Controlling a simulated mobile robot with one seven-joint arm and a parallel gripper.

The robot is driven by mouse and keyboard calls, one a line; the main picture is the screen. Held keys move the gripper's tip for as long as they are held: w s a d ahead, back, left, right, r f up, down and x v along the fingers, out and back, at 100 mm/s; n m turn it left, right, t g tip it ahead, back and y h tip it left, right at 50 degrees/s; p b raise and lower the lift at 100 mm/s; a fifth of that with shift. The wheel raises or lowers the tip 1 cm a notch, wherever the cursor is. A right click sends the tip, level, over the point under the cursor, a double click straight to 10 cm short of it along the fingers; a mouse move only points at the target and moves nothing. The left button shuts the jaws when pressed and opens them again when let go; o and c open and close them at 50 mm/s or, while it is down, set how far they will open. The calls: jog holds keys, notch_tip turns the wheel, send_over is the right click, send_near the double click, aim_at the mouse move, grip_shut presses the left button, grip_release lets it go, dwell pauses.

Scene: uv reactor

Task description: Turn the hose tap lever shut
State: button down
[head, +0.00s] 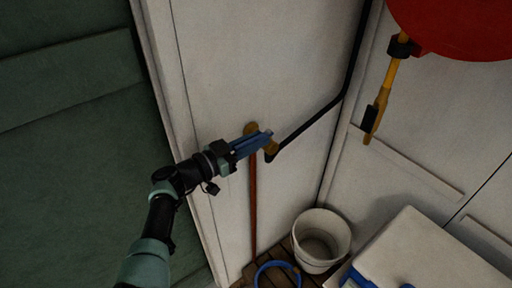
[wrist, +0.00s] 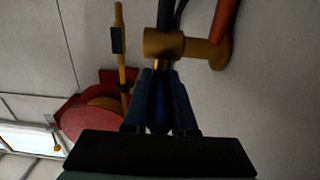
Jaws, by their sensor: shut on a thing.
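The brass hose tap (head: 272,148) sits on the white wall panel, where a red-brown pipe (head: 254,200) and a black hose (head: 310,122) meet it. It also shows in the wrist view (wrist: 163,44), just beyond my fingertips. My gripper (head: 262,138) reaches the tap from the left and is shut on the tap's lever. In the wrist view, the dark blue lever (wrist: 158,108) lies between the two fingers of my gripper (wrist: 160,76). The fingers hide most of the lever in the head view, so its exact angle is hard to tell there.
A red hose reel (head: 460,25) with a yellow-handled nozzle (head: 381,100) hangs at the upper right. A white bucket (head: 321,232) and a blue hose loop (head: 277,265) are on the slatted floor below. A white box (head: 425,250) stands at lower right.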

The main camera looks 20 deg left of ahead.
jog(key=shift+d, duration=0.1)
dwell(0.3)
jog(key=c, duration=0.7)
grip_release()
jog(key=p+v, duration=0.2)
jog(key=v, duration=1.1)
jog(key=shift+w, duration=0.15)
